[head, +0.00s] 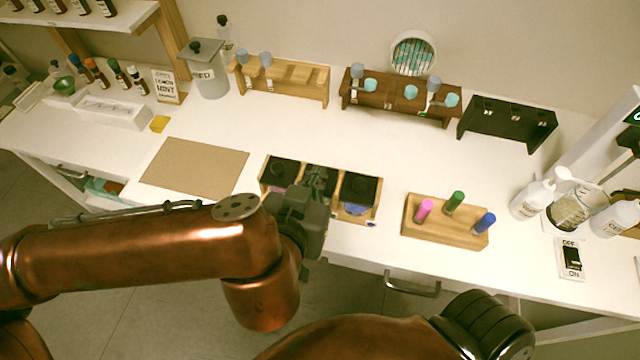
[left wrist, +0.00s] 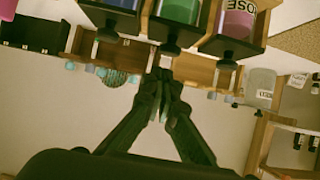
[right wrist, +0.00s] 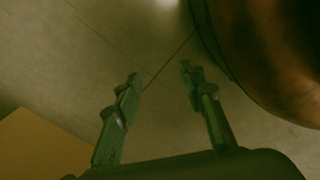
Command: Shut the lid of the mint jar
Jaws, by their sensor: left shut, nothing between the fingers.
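A wooden holder (head: 376,212) at the front of the table holds three jars. Black lids show on the left jar (head: 282,171) and the right jar (head: 359,188). My left gripper (head: 318,182) is shut and empty, and covers much of the middle jar. In the left wrist view, which looks inverted, the middle jar (left wrist: 181,11) is green, probably mint; its label is not readable. Left gripper fingertips (left wrist: 165,80) are close to its dark lid knob (left wrist: 168,49); contact and lid angle are unclear. My right gripper (right wrist: 160,72) is open and empty above the floor.
A brown mat (head: 194,167) lies left of the holder. A wooden block (head: 445,220) with three coloured vials stands to the right. Bottle racks (head: 401,100) line the back.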

